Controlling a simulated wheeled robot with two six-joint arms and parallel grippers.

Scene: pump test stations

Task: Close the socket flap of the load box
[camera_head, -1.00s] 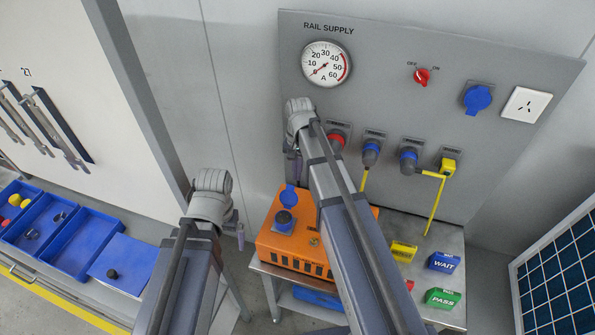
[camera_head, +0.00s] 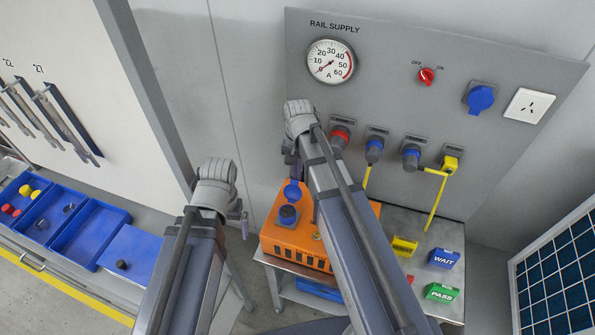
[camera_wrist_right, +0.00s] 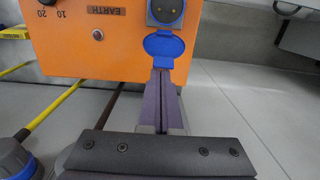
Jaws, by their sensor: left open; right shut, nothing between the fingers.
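The orange load box (camera_head: 282,248) stands on a metal trolley below the panel. Its blue socket flap (camera_head: 292,190) is open, standing away from the socket (camera_head: 288,215). In the right wrist view the flap (camera_wrist_right: 164,45) is swung off the round-holed socket (camera_wrist_right: 166,11), which lies uncovered. My right gripper (camera_wrist_right: 163,74) is shut and empty, its fingertips at the flap's free edge; I cannot tell whether they touch. In the head view my right arm partly hides the box. My left gripper (camera_head: 244,222) is open and empty, left of the box.
The grey supply panel (camera_head: 440,60) rises behind, with plugs and yellow cables (camera_head: 435,205) at right. Yellow, blue WAIT (camera_head: 444,258) and green PASS (camera_head: 441,292) blocks lie on the trolley top (camera_head: 447,219). Blue trays (camera_head: 92,235) stand at left.

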